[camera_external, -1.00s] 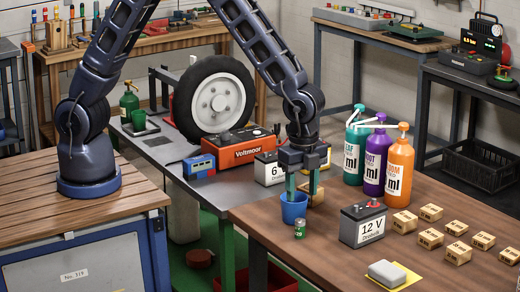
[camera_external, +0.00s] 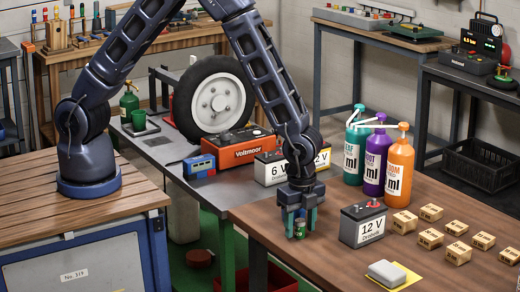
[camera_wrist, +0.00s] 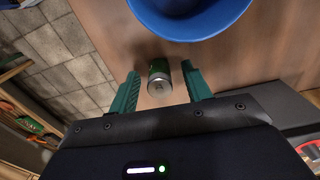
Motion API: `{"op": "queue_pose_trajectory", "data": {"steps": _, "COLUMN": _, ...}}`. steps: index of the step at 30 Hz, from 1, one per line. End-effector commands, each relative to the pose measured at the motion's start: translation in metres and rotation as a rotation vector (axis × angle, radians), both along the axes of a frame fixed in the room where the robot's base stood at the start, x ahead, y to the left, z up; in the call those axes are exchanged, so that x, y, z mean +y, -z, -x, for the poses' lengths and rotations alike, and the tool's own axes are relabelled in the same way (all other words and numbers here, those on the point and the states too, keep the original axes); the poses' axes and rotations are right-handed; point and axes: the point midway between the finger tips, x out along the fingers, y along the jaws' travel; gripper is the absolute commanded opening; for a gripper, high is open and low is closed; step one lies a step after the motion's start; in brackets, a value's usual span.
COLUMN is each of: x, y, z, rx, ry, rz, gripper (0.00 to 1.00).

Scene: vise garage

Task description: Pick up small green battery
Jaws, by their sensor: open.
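The small green battery (camera_external: 300,229) stands on the brown wooden table near its left edge. In the wrist view the battery (camera_wrist: 159,78) shows between the tips of the two green fingers, with a gap on each side. My gripper (camera_external: 299,228) is open and lowered around the battery, its fingers pointing down; it also shows in the wrist view (camera_wrist: 161,88). The fingers partly hide the battery in the outside view.
A 12 V battery (camera_external: 363,225) stands to the right. Wooden blocks (camera_external: 458,252), a yellow sheet (camera_external: 409,279) and several bottles (camera_external: 400,165) are further right.

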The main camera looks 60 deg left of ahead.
Motion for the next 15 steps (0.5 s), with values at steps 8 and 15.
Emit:
{"op": "queue_pose_trajectory", "data": {"steps": 8, "x": -0.0001, "y": 0.0057, "z": 0.0001, "rx": 0.0, "ry": 0.0, "rz": 0.0, "gripper": 0.49}}
{"op": "queue_pose_trajectory", "data": {"steps": 15, "x": -0.0002, "y": 0.0055, "z": 0.0002, "rx": 0.0, "ry": 0.0, "rz": 0.0, "gripper": 0.04}}
